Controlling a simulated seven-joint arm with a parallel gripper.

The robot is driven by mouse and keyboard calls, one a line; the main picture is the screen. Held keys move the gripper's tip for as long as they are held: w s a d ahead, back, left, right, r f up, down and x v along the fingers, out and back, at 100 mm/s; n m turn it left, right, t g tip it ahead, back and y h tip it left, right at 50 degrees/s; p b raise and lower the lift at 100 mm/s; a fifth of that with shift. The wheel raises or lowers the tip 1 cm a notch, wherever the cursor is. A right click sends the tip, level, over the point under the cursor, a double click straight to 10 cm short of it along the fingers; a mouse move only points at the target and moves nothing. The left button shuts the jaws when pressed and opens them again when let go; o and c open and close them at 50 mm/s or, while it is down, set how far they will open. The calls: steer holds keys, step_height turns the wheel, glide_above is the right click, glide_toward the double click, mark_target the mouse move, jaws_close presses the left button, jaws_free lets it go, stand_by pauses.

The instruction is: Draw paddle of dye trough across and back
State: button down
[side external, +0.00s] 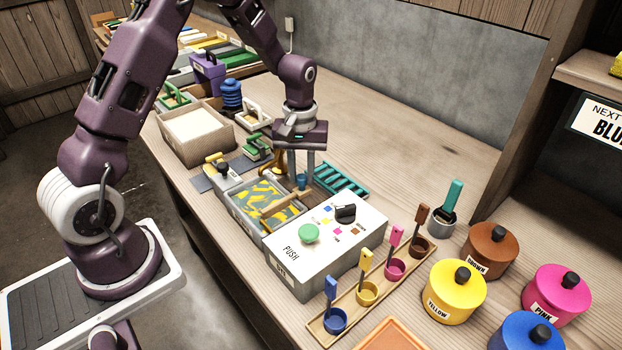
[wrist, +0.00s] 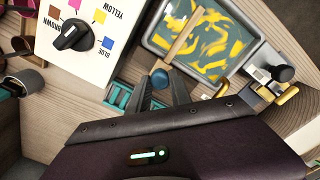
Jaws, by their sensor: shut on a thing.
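The dye trough (side external: 245,217) is a grey tray holding blue liquid with wavy yellow patches. It also shows in the upper middle of the wrist view (wrist: 151,38). The paddle is a pale wooden bar (wrist: 184,34) lying across the trough near the side where my gripper is, with a dark blue knob (wrist: 160,78) at its end. My gripper (side external: 301,178) points down beside the trough's back edge, its fingers shut on the blue knob. It also shows in the wrist view (wrist: 161,86). The bar's underside is hidden.
A white box (side external: 328,238) with a green push button and black dial stands right of the trough. A teal rack (side external: 341,180) lies behind it. Dye cups with brushes and lidded pots, including a yellow one (side external: 455,288), stand further right. A sand-coloured tray (side external: 195,150) is left.

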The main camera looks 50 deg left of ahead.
steer(key=a, duration=0.6)
steer(key=c, duration=1.2)
jaws_free()
steer(key=shift+o, duration=0.2)
step_height(320, 180, up, 7)
